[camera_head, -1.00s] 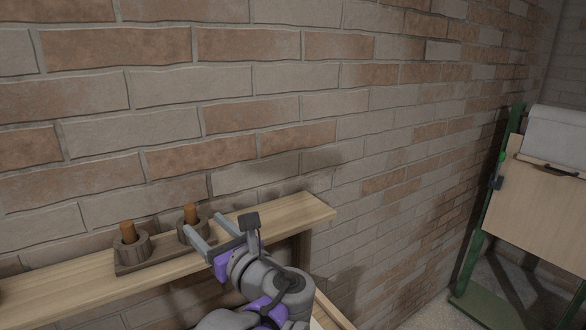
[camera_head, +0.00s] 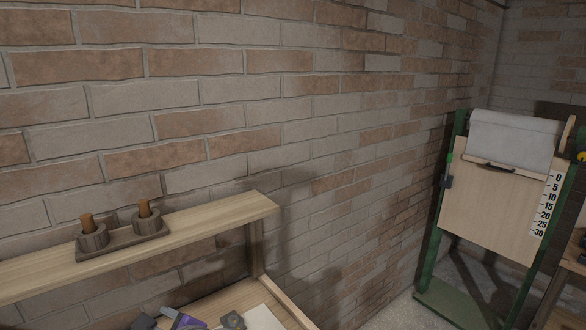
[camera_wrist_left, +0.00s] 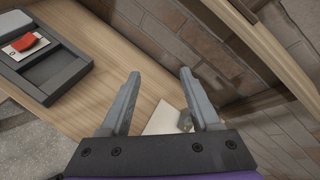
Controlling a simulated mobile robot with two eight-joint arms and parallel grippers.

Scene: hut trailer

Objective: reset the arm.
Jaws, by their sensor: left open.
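My left gripper shows in the left wrist view (camera_wrist_left: 160,95), its two grey fingers spread apart with nothing between them. It is above a wooden bench top (camera_wrist_left: 75,45). In the head view only a purple and grey part of my arm shows at the bottom edge, and the fingers are not clearly visible there. My right gripper is not in either view.
A wooden shelf (camera_head: 215,222) on the brick wall holds a small tray with two round wooden holders (camera_head: 93,236). A white sheet (camera_wrist_left: 163,119) and a dark tray with a red item (camera_wrist_left: 26,43) lie on the bench. A green-framed board (camera_head: 490,190) stands at right.

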